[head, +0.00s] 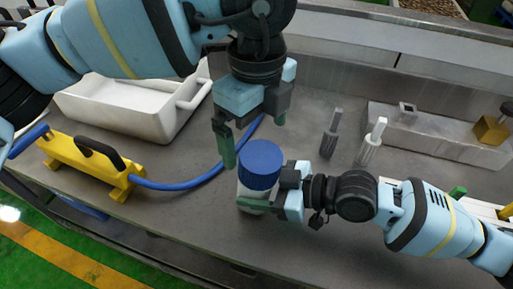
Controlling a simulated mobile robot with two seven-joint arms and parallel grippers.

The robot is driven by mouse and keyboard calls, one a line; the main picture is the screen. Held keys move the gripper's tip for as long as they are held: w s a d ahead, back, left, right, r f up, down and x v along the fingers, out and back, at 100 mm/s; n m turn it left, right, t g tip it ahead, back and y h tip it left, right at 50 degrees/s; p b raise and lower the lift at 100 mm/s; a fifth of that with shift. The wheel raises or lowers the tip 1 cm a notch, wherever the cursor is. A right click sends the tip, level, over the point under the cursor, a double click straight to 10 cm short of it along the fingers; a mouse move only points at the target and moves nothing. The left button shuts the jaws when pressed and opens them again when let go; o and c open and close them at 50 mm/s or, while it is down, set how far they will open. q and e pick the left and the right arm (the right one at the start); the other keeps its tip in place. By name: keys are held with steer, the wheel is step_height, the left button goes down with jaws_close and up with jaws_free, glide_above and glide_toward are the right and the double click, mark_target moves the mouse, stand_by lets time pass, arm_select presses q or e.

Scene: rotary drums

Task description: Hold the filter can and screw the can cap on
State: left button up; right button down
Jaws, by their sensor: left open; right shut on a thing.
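The filter can (246,192) is a pale cylinder standing upright near the front edge of the bench. The blue can cap (261,160) sits on top of it; I cannot tell whether the thread is engaged. My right gripper (254,200) comes in from the right and is shut around the can's body, low down, hiding part of it. My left gripper (252,136) is open above and behind the cap, with its green fingers apart, pointing down. Its fingers do not hold the cap.
A white bin (122,110) stands at the back left. A yellow block with a black handle (92,165) and a blue hose (190,184) lies at left. Two metal tools (331,134) (371,142) stand right of the can, before a grey block (430,135).

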arm_select(q)
steer(key=shift+r, duration=1)
arm_select(e)
steer(key=shift+r, duration=0.1)
steer(key=shift+c, duration=1.4)
jaws_free()
arm_select(q)
steer(key=shift+f, duration=0.35)
arm_select(e)
steer(key=shift+s+d, duration=0.15)
steer(key=shift+d, duration=0.35)
arm_select(q)
step_height(320, 180, down, 3)
steer(key=shift+w+f+g+b, duration=0.2)
steer(key=shift+g+b, duration=0.1)
steer(key=shift+b, duration=0.65)
arm_select(e)
steer(key=v, duration=0.5)
steer(key=shift+d, duration=0.25)
arm_select(q)
steer(key=shift+f, duration=0.3)
arm_select(e)
steer(key=shift+s+d+r, duration=0.25)
steer(key=shift+d+r, duration=0.1)
steer(key=shift+d, duration=0.2)
